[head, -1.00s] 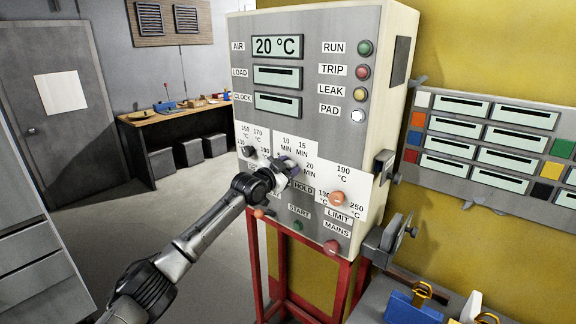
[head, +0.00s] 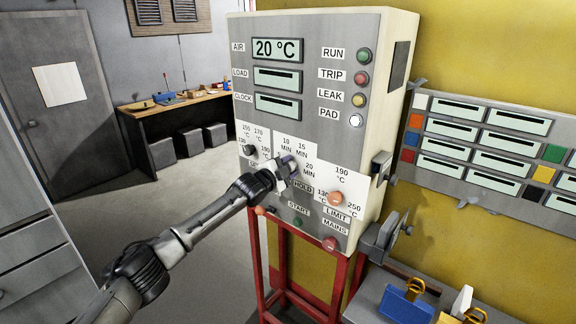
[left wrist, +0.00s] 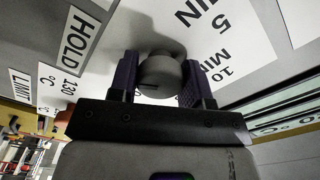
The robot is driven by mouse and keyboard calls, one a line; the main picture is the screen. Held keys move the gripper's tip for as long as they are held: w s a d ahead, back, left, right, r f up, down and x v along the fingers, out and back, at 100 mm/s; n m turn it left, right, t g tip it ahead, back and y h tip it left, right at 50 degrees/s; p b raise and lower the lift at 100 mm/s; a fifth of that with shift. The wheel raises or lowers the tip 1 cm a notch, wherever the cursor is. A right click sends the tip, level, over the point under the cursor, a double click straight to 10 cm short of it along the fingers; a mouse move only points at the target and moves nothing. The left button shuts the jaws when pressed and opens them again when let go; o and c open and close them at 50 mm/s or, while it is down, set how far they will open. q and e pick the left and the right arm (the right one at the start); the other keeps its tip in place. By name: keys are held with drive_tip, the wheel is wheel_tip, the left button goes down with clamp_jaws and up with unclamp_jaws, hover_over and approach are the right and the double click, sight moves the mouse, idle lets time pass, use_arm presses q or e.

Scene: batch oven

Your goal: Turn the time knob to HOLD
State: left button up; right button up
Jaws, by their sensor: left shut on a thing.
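The time knob (left wrist: 162,72) is a grey round knob on the oven's control panel. In the left wrist view it sits between the two dark fingers of my left gripper (left wrist: 160,82), which is shut on it. In the head view my left gripper (head: 286,172) covers the knob. A small dark mark shows on the knob's face; I cannot tell which label it points to. The HOLD label (head: 303,187) lies below and right of the gripper; it also shows in the left wrist view (left wrist: 75,36). My right gripper is out of view.
The orange limit knob (head: 336,198) is right of the gripper, and a dark knob (head: 249,150) is to its left. The START button (head: 297,222) and MAINS button (head: 330,243) sit below. The AIR display (head: 277,49) reads 20 °C. Open floor lies left.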

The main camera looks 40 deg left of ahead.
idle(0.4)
use_arm(q)
drive_tip(key=o, duration=0.9)
drive_tip(key=s+b, duration=0.3)
drive_tip(key=s, duration=1)
drive_tip(key=shift+s+a, duration=0.2)
drive_tip(key=shift+s, duration=0.2)
